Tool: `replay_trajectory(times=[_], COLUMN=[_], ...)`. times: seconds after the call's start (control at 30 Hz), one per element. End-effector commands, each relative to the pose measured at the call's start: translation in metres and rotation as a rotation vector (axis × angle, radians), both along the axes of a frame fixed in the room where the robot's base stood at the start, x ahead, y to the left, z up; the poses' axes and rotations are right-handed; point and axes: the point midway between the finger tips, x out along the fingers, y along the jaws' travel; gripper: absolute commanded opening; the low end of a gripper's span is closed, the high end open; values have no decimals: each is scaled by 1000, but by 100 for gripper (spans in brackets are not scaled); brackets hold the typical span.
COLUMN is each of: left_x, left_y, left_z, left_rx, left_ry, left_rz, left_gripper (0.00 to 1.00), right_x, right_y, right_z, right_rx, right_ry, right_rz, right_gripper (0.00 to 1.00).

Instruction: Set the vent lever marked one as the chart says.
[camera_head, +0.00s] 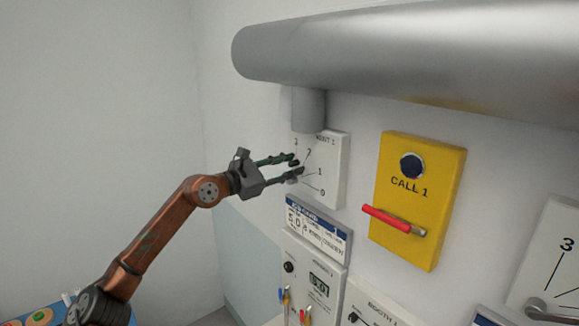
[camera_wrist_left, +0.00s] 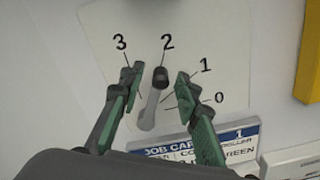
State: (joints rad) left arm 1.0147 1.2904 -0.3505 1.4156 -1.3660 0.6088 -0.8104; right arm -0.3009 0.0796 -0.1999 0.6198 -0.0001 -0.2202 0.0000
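The vent plate (camera_head: 334,185), headed VENT 1 in the head view, is a white panel with a scale from 0 to 3. In the left wrist view the plate (camera_wrist_left: 225,60) carries a grey lever (camera_wrist_left: 150,108) with a dark knob (camera_wrist_left: 160,76), pointing up at about the 2. My left gripper (camera_head: 297,167) is in front of the plate. In the wrist view its green-padded fingers (camera_wrist_left: 160,82) are apart, one each side of the knob, with gaps showing. In the head view the fingers hide most of the lever. My right gripper is not in view.
A thick grey pipe (camera_head: 400,60) runs above, its stub (camera_head: 309,110) just over the plate. A job card (camera_head: 318,230) is below; its small text is mostly unreadable. A yellow CALL 1 box (camera_head: 415,160) with a red handle (camera_head: 387,218) juts out at right. Another lever plate (camera_head: 550,250) is farther right.

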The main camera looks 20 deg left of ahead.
Motion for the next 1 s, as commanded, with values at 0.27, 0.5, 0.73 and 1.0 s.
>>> replay_trajectory(times=[0.27, 0.5, 0.73, 1.0], left_x=[-12, -51, -82, -102], left_y=[8, 28, 43, 54], left_z=[-1, -2, -2, -1], left_rx=[1, 2, 3, 0], left_ry=[0, 2, 4, 2], left_rz=[3, 3, 2, 1], left_gripper=[30, 30, 30, 30], right_x=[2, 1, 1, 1], right_y=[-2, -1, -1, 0], right_z=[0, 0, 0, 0], right_rx=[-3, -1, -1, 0], right_ry=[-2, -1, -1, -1], right_rz=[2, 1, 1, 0], right_gripper=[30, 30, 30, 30])
